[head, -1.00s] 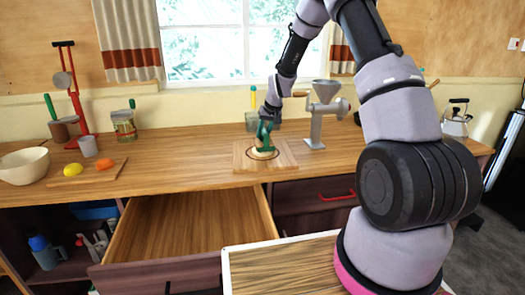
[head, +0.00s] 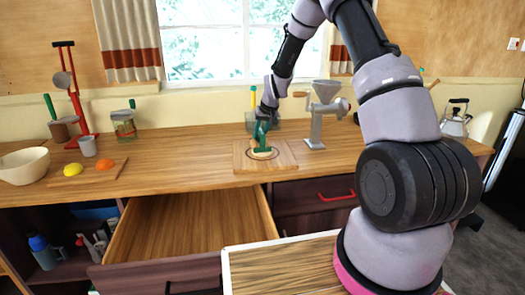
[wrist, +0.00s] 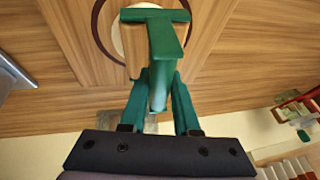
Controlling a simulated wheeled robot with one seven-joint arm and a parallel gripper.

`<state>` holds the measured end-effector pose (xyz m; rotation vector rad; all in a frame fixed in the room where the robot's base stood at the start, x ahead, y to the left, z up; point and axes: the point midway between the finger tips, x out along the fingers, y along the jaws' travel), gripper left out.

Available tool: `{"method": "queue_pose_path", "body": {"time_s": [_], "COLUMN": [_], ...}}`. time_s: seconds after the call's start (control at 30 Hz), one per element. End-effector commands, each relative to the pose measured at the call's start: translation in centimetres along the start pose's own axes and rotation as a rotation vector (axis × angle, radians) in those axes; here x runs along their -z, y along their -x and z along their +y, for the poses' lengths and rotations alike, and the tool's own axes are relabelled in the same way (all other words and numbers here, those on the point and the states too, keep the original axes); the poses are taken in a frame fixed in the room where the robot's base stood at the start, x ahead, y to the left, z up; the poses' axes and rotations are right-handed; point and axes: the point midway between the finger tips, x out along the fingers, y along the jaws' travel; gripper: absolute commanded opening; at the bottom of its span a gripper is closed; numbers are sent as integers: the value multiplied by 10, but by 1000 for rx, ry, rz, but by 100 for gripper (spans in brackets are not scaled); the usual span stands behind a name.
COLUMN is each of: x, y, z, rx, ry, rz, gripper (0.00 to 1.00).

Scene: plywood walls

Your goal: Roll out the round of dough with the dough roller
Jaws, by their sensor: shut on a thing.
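My gripper (wrist: 160,84) has green fingers closed around the handle of the dough roller (wrist: 155,40). The roller is green with a crossbar at its far end, and a wood-coloured part shows beside its stem. In the head view the roller (head: 263,143) stands over the pale round of dough (head: 265,155), on a square wooden board (head: 244,163) with a dark ring marked on it. In the wrist view the dough is partly hidden behind the roller. The roller's lower end appears to be at the dough; I cannot tell how firmly it touches.
A grey hand mill (head: 316,115) stands just right of the board. An open empty drawer (head: 195,225) juts out below the counter.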

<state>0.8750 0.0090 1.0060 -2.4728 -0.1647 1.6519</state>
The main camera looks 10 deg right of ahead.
Motion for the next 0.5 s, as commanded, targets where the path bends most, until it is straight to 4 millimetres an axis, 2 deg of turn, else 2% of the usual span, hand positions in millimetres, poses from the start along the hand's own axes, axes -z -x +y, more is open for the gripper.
{"method": "queue_pose_path", "body": {"time_s": [0.13, 0.5], "x": [-1, -2], "y": [-3, -3], "z": [-8, -7], "rx": [-1, -2], "ry": [0, -2], "rz": [0, -1], "gripper": [0, 0]}}
